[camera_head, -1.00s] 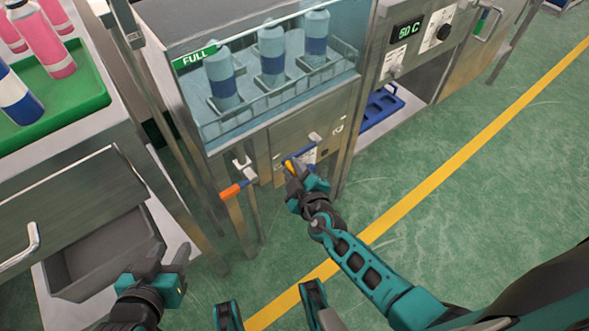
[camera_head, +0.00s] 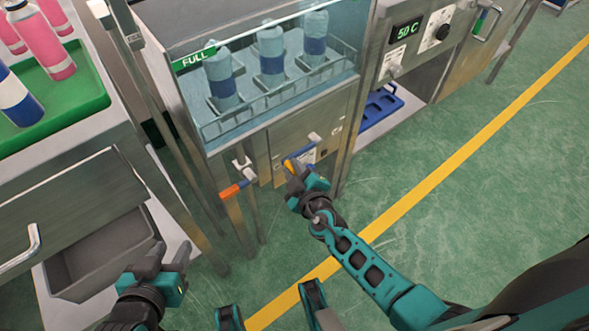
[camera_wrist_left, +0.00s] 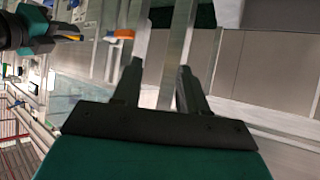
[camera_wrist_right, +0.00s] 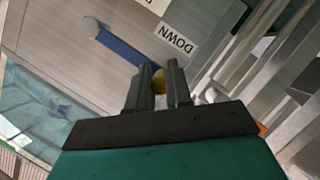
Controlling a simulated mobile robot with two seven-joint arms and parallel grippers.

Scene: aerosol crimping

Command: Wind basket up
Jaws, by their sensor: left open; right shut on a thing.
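The basket (camera_head: 283,93) sits inside the glass-fronted water tank and carries three blue-banded bottles (camera_head: 271,55). Their tops stand near the tank's upper edge. On the tank's lower front panel is a crank with a blue arm (camera_wrist_right: 122,48) and a yellow knob (camera_wrist_right: 159,84). My right gripper (camera_head: 291,172) is shut on the crank's knob, which shows between its fingers in the right wrist view. A DOWN label (camera_wrist_right: 177,38) is beside the crank arm. My left gripper (camera_head: 168,258) is open and empty at the lower left, away from the tank.
An orange-handled lever (camera_head: 233,190) sticks out left of the crank. A green tray (camera_head: 85,107) with pink and blue-white bottles is at the left, above a grey bin (camera_head: 105,255). A temperature display (camera_head: 407,31) is at the right. The floor in front is clear.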

